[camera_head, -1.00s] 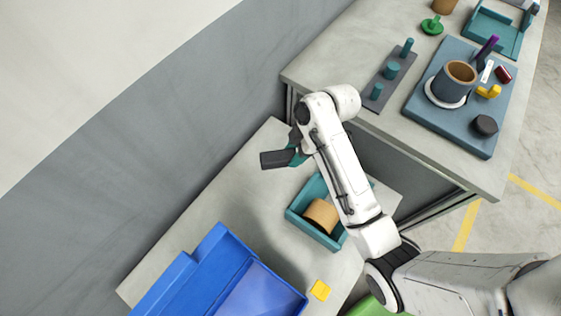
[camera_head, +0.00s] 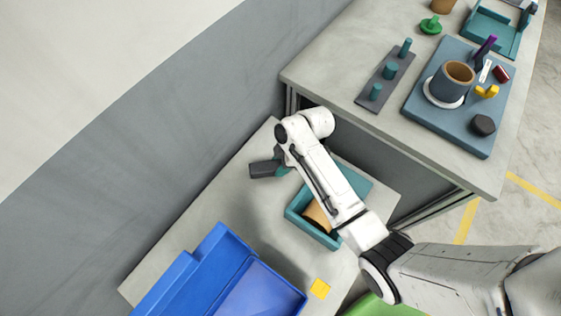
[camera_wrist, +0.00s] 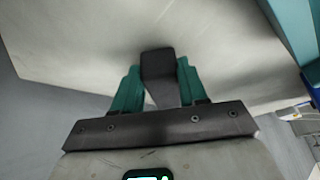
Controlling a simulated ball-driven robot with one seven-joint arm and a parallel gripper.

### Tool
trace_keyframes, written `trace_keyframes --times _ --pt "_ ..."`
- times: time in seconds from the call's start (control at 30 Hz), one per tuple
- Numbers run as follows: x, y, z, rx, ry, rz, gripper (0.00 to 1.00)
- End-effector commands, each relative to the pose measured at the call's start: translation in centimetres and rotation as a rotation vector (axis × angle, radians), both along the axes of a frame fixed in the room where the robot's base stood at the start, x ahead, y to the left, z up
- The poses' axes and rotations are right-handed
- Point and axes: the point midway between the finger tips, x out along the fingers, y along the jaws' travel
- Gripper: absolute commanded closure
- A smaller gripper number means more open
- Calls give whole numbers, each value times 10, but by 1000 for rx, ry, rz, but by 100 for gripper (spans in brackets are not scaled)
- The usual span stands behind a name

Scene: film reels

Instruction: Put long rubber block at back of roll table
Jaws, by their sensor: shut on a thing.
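The long rubber block (camera_head: 263,169) is dark grey and is held between the teal fingers of my gripper (camera_head: 279,171). In the wrist view the block (camera_wrist: 158,68) sits between both fingertips of my gripper (camera_wrist: 159,82), which are shut on it. The block is over the far part of the lower grey table (camera_head: 217,205), near the grey wall. The wrist view shows the pale tabletop (camera_wrist: 215,35) beyond the block; whether the block touches it I cannot tell. My arm hides part of the fingers in the head view.
A teal tray (camera_head: 292,214) with a tan roll (camera_head: 318,217) stands beside my arm. A higher table (camera_head: 340,72) with several items stands at upper right.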

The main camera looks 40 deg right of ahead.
Motion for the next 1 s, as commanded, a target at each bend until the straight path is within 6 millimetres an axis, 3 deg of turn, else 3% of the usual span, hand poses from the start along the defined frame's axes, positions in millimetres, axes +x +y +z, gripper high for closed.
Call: trace_keyframes --times 0.03,0.07,0.33,0.7,1.0 --pt "0 0 -2 0 0 0 93" --pt "0 0 -2 0 0 0 57" --pt "0 0 -1 0 0 0 31" --pt "-1 -2 5 0 0 0 30" --pt "-9 -21 56 0 -4 -2 30"
